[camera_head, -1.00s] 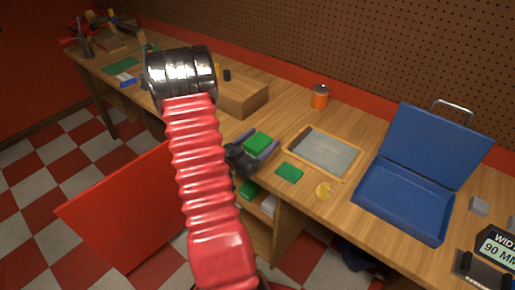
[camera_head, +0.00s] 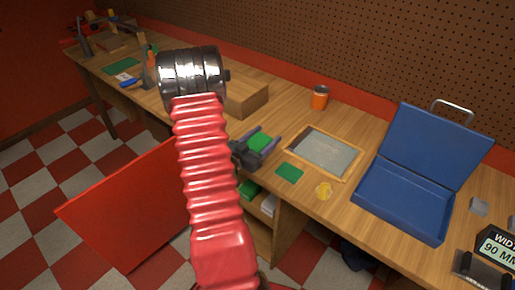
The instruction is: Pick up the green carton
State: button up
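The green carton (camera_head: 259,140) is a small green box on the wooden bench, left of the framed grey panel. My gripper (camera_head: 264,137) reaches over it from the front left. Its two grey-purple fingers stand apart, one on the far side and one on the near side of the carton, with green showing between them. I see no clear sign of the fingers pressing on it. The carton's lower part is hidden by the near finger and the gripper body.
A cardboard-brown box (camera_head: 246,96) stands behind to the left. The framed panel (camera_head: 322,150), a flat green piece (camera_head: 289,172) and a yellow disc (camera_head: 324,191) lie to the right. An orange can (camera_head: 320,97) and an open blue case (camera_head: 408,197) stand farther right.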

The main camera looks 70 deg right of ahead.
jog(key=c, duration=0.9)
jog(key=shift+r, duration=0.1)
jog(key=shift+r, duration=4.9)
jog(key=shift+w, duration=0.1)
